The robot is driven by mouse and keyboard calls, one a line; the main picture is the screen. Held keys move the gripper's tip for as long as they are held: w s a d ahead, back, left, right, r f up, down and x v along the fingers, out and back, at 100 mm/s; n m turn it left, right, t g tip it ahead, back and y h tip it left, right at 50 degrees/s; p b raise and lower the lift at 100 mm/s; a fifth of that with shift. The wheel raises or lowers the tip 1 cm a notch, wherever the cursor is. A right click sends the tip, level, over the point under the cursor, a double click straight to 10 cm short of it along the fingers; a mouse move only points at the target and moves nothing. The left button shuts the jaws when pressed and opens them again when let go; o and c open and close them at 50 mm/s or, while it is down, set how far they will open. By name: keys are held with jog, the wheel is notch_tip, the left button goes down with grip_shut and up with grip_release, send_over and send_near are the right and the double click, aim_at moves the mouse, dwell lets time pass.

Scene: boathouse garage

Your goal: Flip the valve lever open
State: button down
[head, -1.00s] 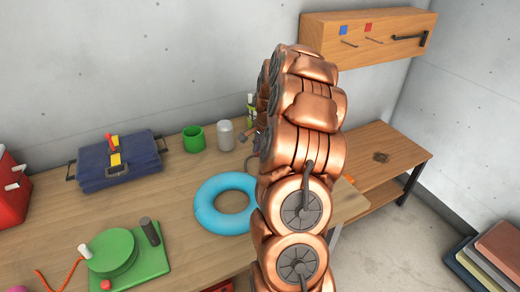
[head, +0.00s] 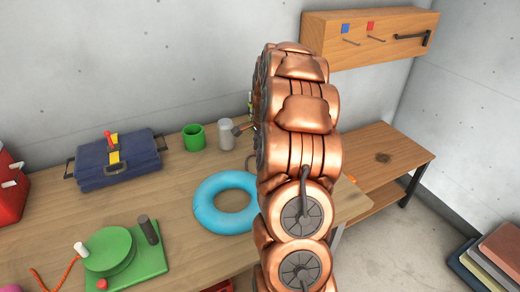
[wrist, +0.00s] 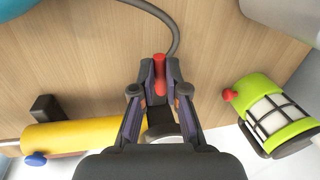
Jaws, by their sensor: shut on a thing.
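In the wrist view my gripper (wrist: 160,85) is shut on a red lever (wrist: 160,70), whose upper end shows between the two dark fingertips. I take this to be the valve lever. Its base and the valve body are mostly hidden behind the fingers, so its angle is hard to tell. A pale round part (wrist: 163,132) shows partly between the fingers, lower down. In the head view my copper arm hides the lever, and the gripper is not clearly visible there.
In the wrist view a yellow cylinder (wrist: 75,135) with a blue knob lies left of my gripper, a green-framed lantern (wrist: 268,115) is at right, and a dark hose (wrist: 172,28) curves above. In the head view a blue ring (head: 225,202) and grey can (head: 226,134) are near my arm.

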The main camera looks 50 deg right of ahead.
jog(key=c, duration=1.2)
grip_release()
notch_tip(320, 180, up, 12)
jog(key=s, duration=0.2)
jog(key=shift+s+a, duration=0.15)
jog(key=shift+a, duration=0.2)
jog(key=shift+f, duration=0.1)
